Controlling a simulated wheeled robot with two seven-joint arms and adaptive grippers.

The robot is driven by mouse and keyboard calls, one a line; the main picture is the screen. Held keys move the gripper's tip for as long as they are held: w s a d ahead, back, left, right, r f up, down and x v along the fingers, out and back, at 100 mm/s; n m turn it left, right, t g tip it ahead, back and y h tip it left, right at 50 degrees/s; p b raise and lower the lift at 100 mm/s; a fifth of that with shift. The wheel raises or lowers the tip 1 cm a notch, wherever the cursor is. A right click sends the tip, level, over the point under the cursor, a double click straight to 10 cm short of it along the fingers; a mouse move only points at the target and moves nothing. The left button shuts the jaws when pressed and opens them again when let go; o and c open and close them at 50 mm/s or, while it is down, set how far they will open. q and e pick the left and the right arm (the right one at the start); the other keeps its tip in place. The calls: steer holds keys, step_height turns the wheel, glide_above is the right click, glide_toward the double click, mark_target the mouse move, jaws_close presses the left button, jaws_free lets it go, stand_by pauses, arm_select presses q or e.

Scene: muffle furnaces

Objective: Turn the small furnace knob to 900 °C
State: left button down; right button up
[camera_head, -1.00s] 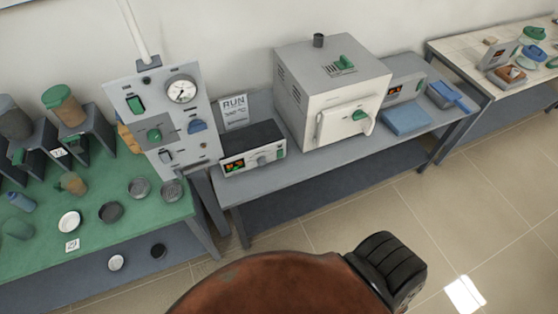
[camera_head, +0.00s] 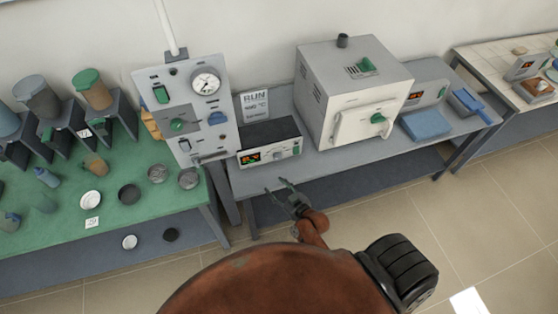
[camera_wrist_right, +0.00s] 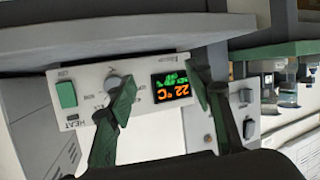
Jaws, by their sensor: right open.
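The small furnace controller (camera_head: 270,146) is a box with a dark top and pale front, on the grey bench beside the large furnace. Its grey knob (camera_head: 279,154) sits right of the lit display (camera_head: 250,157). In the right wrist view the panel appears upside down, with the knob (camera_wrist_right: 116,82) left of the display (camera_wrist_right: 172,88), which reads 22 °C. My right gripper (camera_head: 277,185) is open and empty, in front of and below the controller. In the wrist view its fingers (camera_wrist_right: 160,82) spread before the panel, one partly covering the knob area. My left gripper is not in view.
A sign (camera_head: 255,106) reading RUN and a °C value stands behind the controller. The large white furnace (camera_head: 354,92) is to its right, a gauge panel (camera_head: 187,108) to its left. The green table (camera_head: 60,220) holds dishes and bottles. Floor is clear in front.

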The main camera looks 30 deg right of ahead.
mark_target(279, 159)
steer(key=w+d+m+t+h, duration=0.1)
steer(key=w+d+t+h, duration=0.1)
steer(key=d+h, duration=0.1)
steer(key=w+d+m+t+h, duration=0.1)
steer(key=d+h, duration=0.1)
steer(key=shift+w+d+r+m, duration=0.15)
steer(key=shift+d+r+m, duration=0.05)
steer(key=shift+r+m, duration=0.1)
steer(key=shift+w+d, duration=0.1)
steer(key=shift+d, duration=0.2)
steer(key=shift+w+d+h, duration=0.15)
steer(key=shift+w+h, duration=0.15)
steer(key=x, duration=0.6)
steer(key=shift+w+d, duration=0.1)
steer(key=shift+w, duration=0.35)
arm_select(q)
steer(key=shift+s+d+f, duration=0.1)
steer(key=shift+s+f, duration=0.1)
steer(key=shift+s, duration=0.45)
arm_select(e)
steer(key=shift+c, duration=0.7)
